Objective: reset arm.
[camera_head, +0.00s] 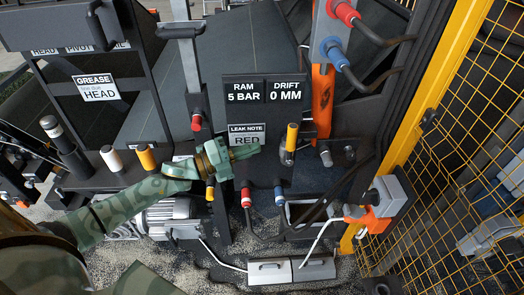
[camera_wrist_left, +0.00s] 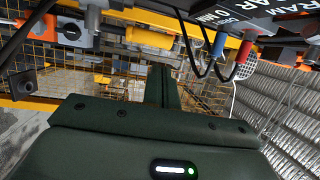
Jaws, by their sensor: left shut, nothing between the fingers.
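My left arm comes in from the lower left in the head view, in camouflage green. Its gripper (camera_head: 250,152) is shut and empty, in front of the dark machine panel, just below the "LEAK NOTE RED" label (camera_head: 246,134). In the left wrist view, the gripper's dark green fingers (camera_wrist_left: 163,85) are together, with nothing between them. The display above reads "RAM 5 BAR" and "DRIFT 0 MM" (camera_head: 264,89). My right gripper is in neither view.
A yellow-handled lever (camera_head: 291,137) stands just right of the gripper. Red (camera_head: 246,195) and blue (camera_head: 278,194) hose couplings hang below it. A grey motor (camera_head: 170,216) sits below the forearm. Yellow mesh fencing (camera_head: 460,150) closes the right side. A silver box (camera_head: 291,269) lies on the floor.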

